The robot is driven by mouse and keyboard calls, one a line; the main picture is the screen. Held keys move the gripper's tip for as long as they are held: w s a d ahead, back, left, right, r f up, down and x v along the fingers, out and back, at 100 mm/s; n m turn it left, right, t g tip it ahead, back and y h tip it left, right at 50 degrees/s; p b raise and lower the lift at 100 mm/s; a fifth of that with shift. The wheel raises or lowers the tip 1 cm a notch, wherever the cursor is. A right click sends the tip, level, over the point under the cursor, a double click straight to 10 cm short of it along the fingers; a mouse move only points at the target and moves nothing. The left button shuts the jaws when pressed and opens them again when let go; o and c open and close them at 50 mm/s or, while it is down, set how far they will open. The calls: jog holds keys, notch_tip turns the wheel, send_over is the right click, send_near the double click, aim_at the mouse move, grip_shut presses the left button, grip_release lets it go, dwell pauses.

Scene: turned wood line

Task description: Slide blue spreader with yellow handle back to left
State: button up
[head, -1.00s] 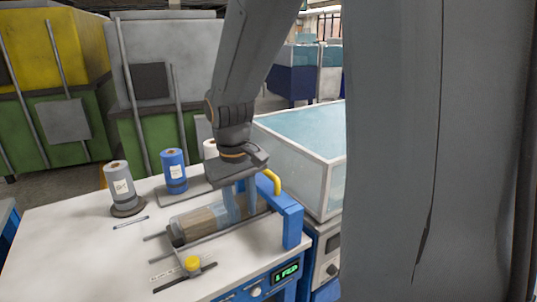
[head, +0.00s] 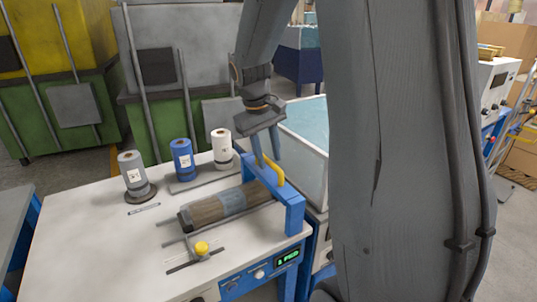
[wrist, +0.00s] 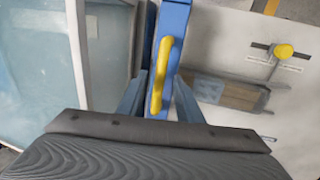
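The blue spreader (head: 291,211) is a blue bar frame at the right end of the white table, with a yellow handle (head: 278,172) on top. In the wrist view the yellow handle (wrist: 163,72) runs along the blue bar (wrist: 176,20). My gripper (head: 266,160) is over the handle, pointing down. In the wrist view its fingers (wrist: 160,98) stand apart on either side of the handle, with gaps visible; contact is not clear. A brown wooden bundle (head: 206,211) with a blue band lies left of the spreader on rails.
Grey (head: 132,172), blue (head: 182,158) and white (head: 221,148) spools stand at the table's back. A yellow knob (head: 201,248) sits on a dark slotted bar in front. A glass-topped tank (head: 305,120) stands behind the spreader. The table's left part is mostly clear.

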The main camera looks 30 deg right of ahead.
jog(key=shift+f, duration=0.2)
jog(key=shift+c, duration=0.4)
grip_shut()
